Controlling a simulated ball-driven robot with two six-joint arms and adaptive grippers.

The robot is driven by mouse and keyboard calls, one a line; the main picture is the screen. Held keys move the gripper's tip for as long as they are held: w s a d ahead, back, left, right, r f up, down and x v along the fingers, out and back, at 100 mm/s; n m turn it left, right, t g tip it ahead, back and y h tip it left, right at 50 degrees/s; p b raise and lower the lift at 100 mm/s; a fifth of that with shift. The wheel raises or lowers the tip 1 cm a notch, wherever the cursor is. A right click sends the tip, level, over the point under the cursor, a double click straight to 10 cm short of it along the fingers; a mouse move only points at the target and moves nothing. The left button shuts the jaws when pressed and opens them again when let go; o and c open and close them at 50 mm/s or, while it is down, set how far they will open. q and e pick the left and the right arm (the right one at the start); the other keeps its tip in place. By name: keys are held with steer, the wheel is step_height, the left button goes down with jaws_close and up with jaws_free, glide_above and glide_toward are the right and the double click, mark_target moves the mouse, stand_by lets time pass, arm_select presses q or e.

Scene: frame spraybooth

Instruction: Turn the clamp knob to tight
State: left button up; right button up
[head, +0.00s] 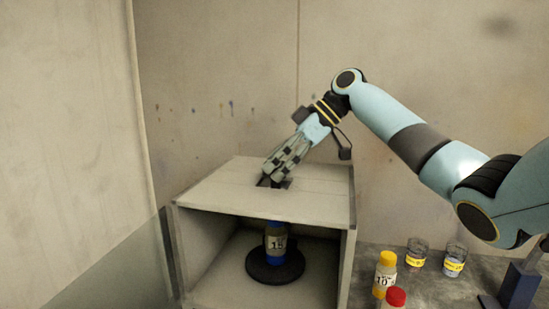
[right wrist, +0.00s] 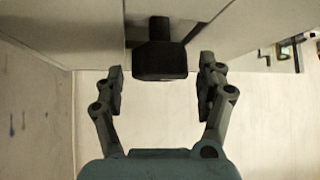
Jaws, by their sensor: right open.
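The clamp knob (right wrist: 160,62) is a dark, blocky piece in the right wrist view, at the slot in the pale surface. In the head view it is mostly hidden by my right gripper (head: 272,174), at the opening in the top of the pale box (head: 315,198). My right gripper is open. In the right wrist view its two fingers stand on either side of the knob, with a visible gap on each side. Whether the knob is tight cannot be told. My left gripper is not in view.
Inside the open-fronted box a blue bottle (head: 276,243) stands on a black round base (head: 262,271). To the right are a yellow-capped bottle (head: 386,272), a red-capped bottle (head: 396,298) and two glass jars (head: 416,253). Walls stand behind and at left.

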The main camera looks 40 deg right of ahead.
steer(key=shift+w+a+f, duration=0.15)
steer(key=shift+a+f, duration=0.1)
steer(key=shift+f, duration=0.05)
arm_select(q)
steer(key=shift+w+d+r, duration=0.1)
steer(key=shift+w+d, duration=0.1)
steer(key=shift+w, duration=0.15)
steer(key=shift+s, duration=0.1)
